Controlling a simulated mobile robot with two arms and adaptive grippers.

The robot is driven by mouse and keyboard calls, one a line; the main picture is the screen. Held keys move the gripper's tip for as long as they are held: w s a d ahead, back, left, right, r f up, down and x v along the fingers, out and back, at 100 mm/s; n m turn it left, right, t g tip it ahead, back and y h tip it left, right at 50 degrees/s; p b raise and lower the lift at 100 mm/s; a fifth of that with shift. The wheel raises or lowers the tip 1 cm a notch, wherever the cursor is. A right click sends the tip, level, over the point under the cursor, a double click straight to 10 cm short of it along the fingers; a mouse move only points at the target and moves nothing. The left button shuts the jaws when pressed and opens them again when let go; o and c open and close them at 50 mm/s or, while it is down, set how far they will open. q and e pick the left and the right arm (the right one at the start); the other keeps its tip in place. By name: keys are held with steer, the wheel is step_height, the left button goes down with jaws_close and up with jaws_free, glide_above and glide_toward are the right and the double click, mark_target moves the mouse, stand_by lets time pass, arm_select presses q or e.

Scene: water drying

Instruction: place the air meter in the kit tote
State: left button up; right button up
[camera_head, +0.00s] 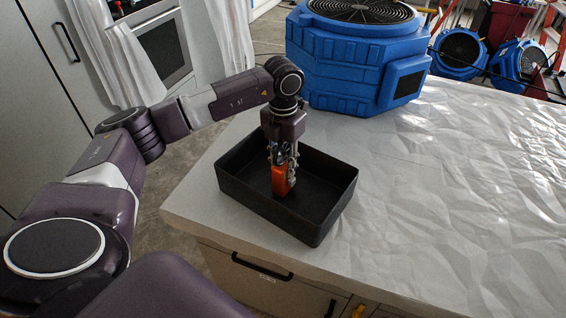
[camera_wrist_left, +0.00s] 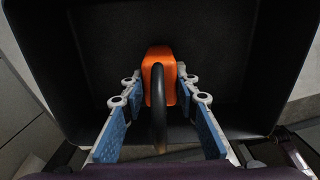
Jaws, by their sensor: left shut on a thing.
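The air meter (camera_head: 285,183) is an orange device; in the left wrist view its orange body (camera_wrist_left: 154,62) has a black curved part running toward the camera. The kit tote (camera_head: 333,216) is a black, open rectangular bin near the table's corner. My left gripper (camera_head: 283,165) points down inside the tote's opening and is shut on the air meter. In the left wrist view the blue-padded fingers (camera_wrist_left: 160,100) flank it, with the dark tote floor (camera_wrist_left: 225,65) behind. I cannot tell whether the meter touches the floor. My right gripper is not in view.
A large blue drying machine (camera_head: 335,68) with a fan grille stands behind the tote. The table (camera_head: 450,200) has a crumpled white cover and is clear to the right. Drawers (camera_head: 270,275) lie below its front edge. More blue fans (camera_head: 460,52) stand beyond the table.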

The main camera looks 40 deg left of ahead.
arm_select(q)
steer(key=shift+f, duration=0.15)
steer(key=o, duration=1.2)
steer(key=shift+o, duration=0.2)
